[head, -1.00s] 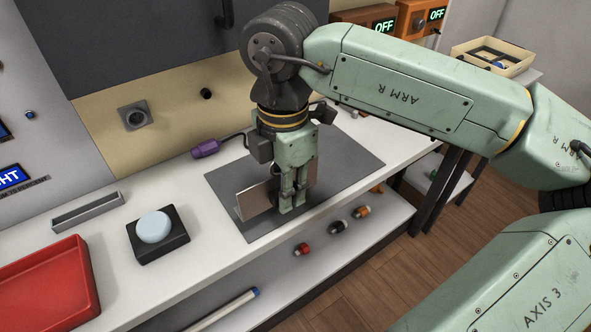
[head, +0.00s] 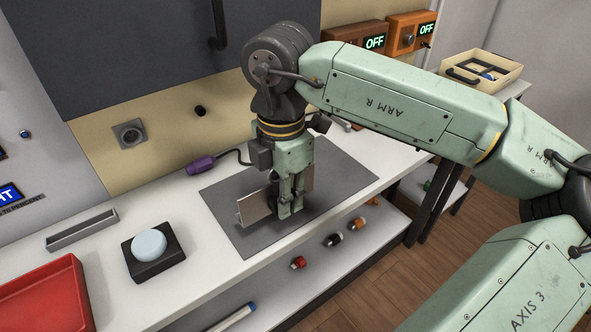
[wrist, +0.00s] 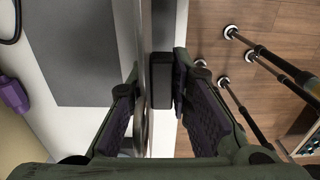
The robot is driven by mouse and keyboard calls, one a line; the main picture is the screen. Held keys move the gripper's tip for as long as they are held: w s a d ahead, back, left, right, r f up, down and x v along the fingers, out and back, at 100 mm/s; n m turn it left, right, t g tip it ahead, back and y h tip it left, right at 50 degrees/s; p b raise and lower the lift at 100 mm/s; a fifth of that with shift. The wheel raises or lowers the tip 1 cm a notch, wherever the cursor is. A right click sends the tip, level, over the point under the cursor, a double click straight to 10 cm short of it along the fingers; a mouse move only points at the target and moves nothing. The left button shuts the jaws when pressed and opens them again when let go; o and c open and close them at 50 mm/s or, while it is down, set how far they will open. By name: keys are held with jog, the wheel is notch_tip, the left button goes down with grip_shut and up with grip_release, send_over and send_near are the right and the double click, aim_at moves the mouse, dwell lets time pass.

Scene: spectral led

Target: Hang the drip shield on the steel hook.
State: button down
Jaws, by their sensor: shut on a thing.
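The drip shield, a thin metallic plate (head: 257,207), stands on edge over the grey mat. My gripper (head: 287,208) points down and is shut on it, with plate showing on both sides of the fingers. In the wrist view the plate (wrist: 150,30) runs edge-on between the fingers, with a black block (wrist: 161,80) beside it at the fingertips. I cannot tell whether its lower edge touches the mat. A dark hook-shaped piece (head: 219,30) is on the dark wall panel; I cannot tell whether it is the steel hook.
The grey mat (head: 230,195) lies on the white bench. A purple connector (head: 202,163) with a cable is behind. A white button on a black base (head: 150,258) and a red tray (head: 45,300) are left. Several small coloured-ended parts lie on the lower shelf.

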jog(key=w, duration=0.3)
jog(key=w+d+p, duration=0.1)
jog(key=w, duration=0.1)
jog(key=w+p, duration=0.1)
jog(key=w, duration=0.2)
jog(key=shift+w+d+f, duration=0.3)
jog(key=shift+d, duration=0.1)
jog(key=shift+w+d+p, duration=0.15)
jog(key=shift+w+p, duration=0.3)
jog(key=shift+w, duration=0.1)
notch_tip(320, 180, down, 3)
jog(key=shift+r+p, duration=0.1)
jog(key=shift+p, duration=0.2)
jog(key=shift+f, duration=0.3)
jog(key=shift+f+b, duration=0.25)
jog(key=shift+b, duration=0.1)
jog(key=c, duration=1.5)
grip_release()
jog(key=shift+o, duration=0.2)
jog(key=shift+r+p, duration=0.25)
jog(key=shift+p, duration=0.4)
